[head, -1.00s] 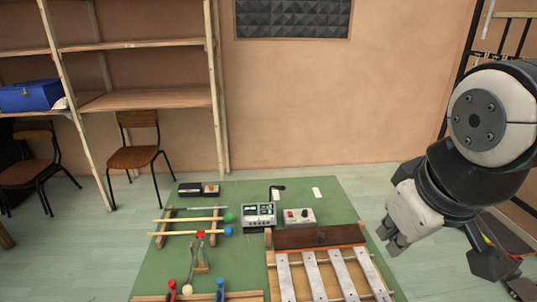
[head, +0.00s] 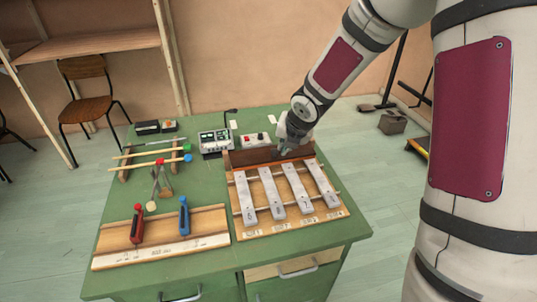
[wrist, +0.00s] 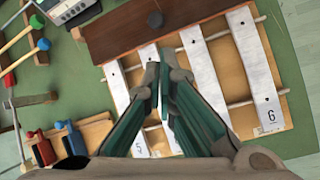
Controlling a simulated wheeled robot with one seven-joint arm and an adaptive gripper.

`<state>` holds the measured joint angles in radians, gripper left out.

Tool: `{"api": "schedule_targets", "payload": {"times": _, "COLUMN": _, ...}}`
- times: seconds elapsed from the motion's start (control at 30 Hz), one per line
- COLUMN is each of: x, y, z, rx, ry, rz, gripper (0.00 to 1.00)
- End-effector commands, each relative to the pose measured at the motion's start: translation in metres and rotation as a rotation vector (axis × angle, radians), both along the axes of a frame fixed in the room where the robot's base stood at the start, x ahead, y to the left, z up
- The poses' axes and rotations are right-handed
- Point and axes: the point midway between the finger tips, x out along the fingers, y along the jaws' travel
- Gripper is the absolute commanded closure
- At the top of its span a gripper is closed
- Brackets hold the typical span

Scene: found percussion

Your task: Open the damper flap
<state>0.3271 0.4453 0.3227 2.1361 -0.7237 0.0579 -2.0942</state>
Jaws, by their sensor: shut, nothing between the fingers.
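The damper flap (head: 246,157) is a dark brown board across the far end of a wooden bar instrument (head: 246,230) with several pale metal bars. Contact cannot be told.
Left of the instrument are mallets on a rack (head: 150,158) and a wooden board (head: 160,235) with red and blue handled clamps. Small electronic boxes (head: 214,140) stand behind the flap. The green table (head: 120,190) has some bare top at the left. A chair (head: 88,95) stands beyond.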

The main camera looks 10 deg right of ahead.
Motion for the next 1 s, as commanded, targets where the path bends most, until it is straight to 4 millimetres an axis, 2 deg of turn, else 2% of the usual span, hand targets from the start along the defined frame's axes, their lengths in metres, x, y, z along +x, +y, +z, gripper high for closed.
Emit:
{"api": "schedule_targets", "payload": {"times": 0.03, "x": 0.004, "y": 0.003, "z": -0.010, "rx": -0.008, "ry": -0.002, "rz": 0.046, "gripper": 1.00}}
{"api": "schedule_targets", "payload": {"times": 0.2, "x": 0.011, "y": 0.008, "z": -0.022, "rx": -0.024, "ry": -0.013, "rz": 0.127, "gripper": 1.00}}
{"api": "schedule_targets", "payload": {"times": 0.37, "x": 0.021, "y": 0.011, "z": -0.038, "rx": -0.024, "ry": -0.013, "rz": 0.129, "gripper": 1.00}}
{"api": "schedule_targets", "payload": {"times": 0.7, "x": 0.049, "y": 0.016, "z": -0.087, "rx": -0.025, "ry": -0.012, "rz": 0.126, "gripper": 1.00}}
{"api": "schedule_targets", "payload": {"times": 1.0, "x": 0.060, "y": 0.017, "z": -0.104, "rx": -0.025, "ry": -0.013, "rz": 0.124, "gripper": 1.00}}
